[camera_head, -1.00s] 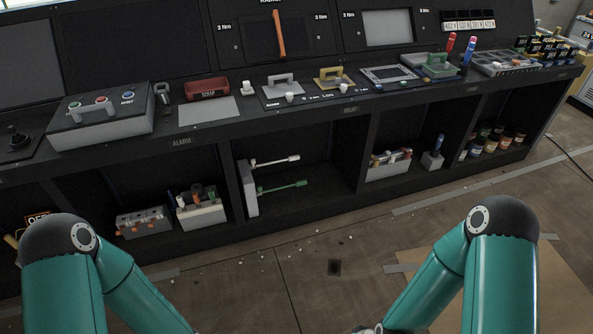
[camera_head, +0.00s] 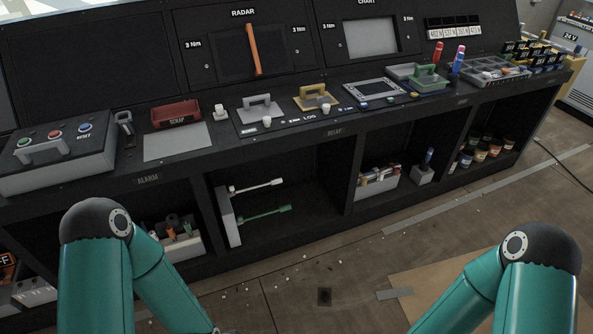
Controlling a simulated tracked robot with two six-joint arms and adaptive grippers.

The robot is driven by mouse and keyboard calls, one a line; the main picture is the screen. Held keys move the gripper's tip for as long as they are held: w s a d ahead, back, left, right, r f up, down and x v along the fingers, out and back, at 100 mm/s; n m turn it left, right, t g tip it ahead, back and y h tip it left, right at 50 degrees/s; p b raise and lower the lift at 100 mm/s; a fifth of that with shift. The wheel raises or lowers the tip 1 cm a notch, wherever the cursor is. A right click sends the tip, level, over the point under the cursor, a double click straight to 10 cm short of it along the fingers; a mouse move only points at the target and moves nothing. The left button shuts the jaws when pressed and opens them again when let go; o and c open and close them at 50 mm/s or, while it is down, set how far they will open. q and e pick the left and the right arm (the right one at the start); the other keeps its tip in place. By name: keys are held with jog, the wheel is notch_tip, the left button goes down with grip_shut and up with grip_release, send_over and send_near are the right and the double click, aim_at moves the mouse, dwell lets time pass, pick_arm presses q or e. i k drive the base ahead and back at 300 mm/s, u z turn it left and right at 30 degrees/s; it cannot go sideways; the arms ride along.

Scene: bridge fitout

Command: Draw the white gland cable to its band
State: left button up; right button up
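The white gland cable (camera_head: 257,187) sticks out to the right from a pale upright gland plate (camera_head: 229,217) in the open bay under the console. It ends in a thicker white tip. A green cable (camera_head: 264,213) sticks out below it from the same plate. I cannot make out a band on either cable. My two teal arms come in at the lower left and lower right, and their forearms run down out of the picture.
The console top above the bay holds a red scrap tray (camera_head: 176,114), a grey handled block (camera_head: 260,107) and a yellow handled block (camera_head: 315,97). A bin of parts (camera_head: 377,187) stands in the bay to the right. The floor (camera_head: 330,270) in front is mostly clear, with small scraps.

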aim_at(277, 180)
jog(key=u, duration=0.05)
jog(key=i, duration=1)
jog(key=u, duration=0.75)
jog(key=i, duration=0.5)
jog(key=u, duration=0.45)
jog(key=k, duration=0.9)
jog(key=u, duration=0.2)
jog(key=i, duration=0.9)
jog(key=z, duration=0.15)
